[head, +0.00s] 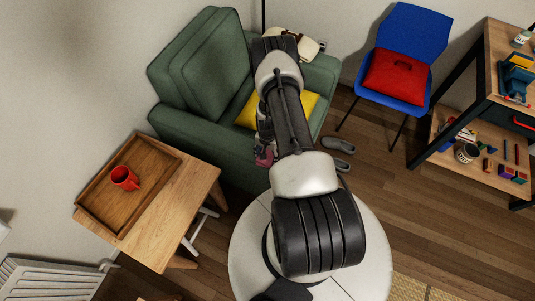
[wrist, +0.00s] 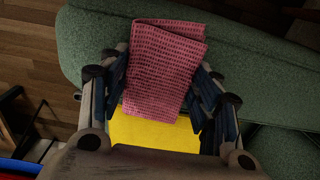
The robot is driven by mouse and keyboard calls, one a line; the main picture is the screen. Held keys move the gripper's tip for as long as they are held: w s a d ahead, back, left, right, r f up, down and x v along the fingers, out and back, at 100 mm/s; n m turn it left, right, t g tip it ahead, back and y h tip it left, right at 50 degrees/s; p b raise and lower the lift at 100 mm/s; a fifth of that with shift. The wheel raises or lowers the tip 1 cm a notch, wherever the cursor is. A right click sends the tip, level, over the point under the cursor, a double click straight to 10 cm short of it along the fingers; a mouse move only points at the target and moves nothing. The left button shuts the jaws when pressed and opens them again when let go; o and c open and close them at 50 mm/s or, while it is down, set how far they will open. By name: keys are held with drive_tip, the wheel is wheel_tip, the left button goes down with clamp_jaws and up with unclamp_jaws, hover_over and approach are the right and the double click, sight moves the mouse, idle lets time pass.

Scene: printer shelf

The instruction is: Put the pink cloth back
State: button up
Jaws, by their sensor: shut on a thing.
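The pink cloth (wrist: 165,62) is a folded, textured piece held between the fingers of my gripper (wrist: 163,95) in the wrist view. Both fingers are shut on it, one on each side. Behind the cloth in that view are the green armchair's arm (wrist: 240,50) and a yellow cushion (wrist: 150,130). In the head view, a small part of the pink cloth (head: 265,156) shows beside my arm, over the green armchair (head: 205,70). My arm hides most of the gripper there. I cannot tell whether the cloth touches the chair.
A wooden side table (head: 165,236) holds a brown tray (head: 90,206) with a red mug (head: 124,178). A blue chair (head: 412,38) with a red cushion (head: 396,77) stands at the back. A shelf (head: 487,75) is at the right. Grey shoes (head: 338,144) lie on the floor.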

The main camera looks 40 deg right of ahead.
drive_tip(key=shift+r, duration=0.1)
drive_tip(key=shift+f, duration=0.2)
drive_tip(key=o, duration=1.2)
